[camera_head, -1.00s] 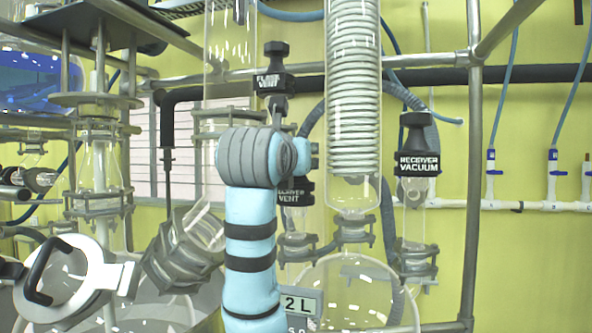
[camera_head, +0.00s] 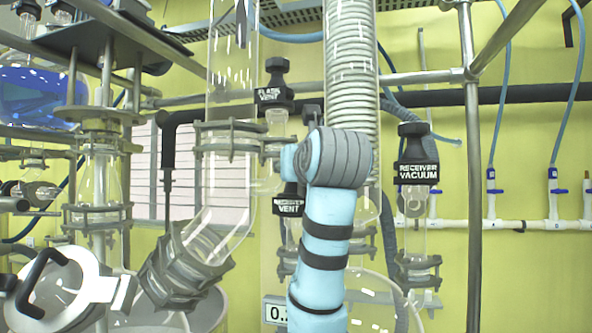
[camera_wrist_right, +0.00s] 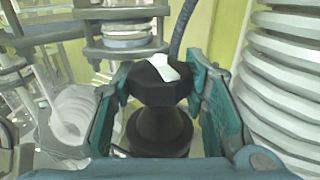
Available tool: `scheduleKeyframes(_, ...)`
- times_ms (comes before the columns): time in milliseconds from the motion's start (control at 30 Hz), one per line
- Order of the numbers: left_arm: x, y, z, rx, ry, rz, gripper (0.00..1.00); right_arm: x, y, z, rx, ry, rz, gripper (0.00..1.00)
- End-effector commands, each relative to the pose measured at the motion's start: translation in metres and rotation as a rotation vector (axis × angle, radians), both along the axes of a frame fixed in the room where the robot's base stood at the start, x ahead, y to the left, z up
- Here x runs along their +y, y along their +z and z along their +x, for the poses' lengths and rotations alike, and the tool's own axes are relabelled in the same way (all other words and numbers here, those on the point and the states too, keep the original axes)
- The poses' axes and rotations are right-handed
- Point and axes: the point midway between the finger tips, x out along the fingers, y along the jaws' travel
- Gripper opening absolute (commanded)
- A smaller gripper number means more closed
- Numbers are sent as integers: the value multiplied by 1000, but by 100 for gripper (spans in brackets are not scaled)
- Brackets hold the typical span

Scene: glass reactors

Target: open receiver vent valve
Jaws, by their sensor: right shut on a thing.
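The receiver vent valve shows in the head view as a black label block (camera_head: 288,206) on a glass neck; my right wrist hides its upper part. My right arm, light blue with grey bands, stands in front of it, and its gripper is mostly hidden there. In the right wrist view a black faceted knob (camera_wrist_right: 158,132) with a white mark on top stands between the teal fingers of my right gripper (camera_wrist_right: 158,88). The fingers are shut on it from both sides. From its place, it appears to be the receiver vent knob. My left gripper is not in view.
The flask vent valve (camera_head: 275,90) is above left, and the receiver vacuum valve (camera_head: 416,170) is to the right. A glass coil condenser (camera_head: 351,70) stands close behind my wrist. A metal post (camera_head: 471,200) rises at the right. A clamped glass port (camera_head: 185,265) juts out at the left.

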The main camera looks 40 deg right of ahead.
Motion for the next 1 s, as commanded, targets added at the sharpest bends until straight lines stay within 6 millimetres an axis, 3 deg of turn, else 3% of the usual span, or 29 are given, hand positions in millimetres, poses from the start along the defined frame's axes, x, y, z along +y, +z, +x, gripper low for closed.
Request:
scheduleKeyframes(167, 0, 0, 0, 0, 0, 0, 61, 0, 0, 0, 1, 0, 0, 12)
scheduleKeyframes(200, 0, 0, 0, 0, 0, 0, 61, 0, 0, 0, 2, 0, 1, 46)
scheduleKeyframes(233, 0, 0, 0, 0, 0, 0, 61, 0, 0, 0, 1, 0, 0, 50)
scheduleKeyframes(667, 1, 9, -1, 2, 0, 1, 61, 2, 2, 2, 3, -56, -1, 50)
scheduleKeyframes(867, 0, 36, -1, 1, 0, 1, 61, 3, 5, 3, 8, -316, -2, 50)
scheduleKeyframes(1000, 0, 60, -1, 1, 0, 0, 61, 3, 8, 4, 11, -584, -6, 50)
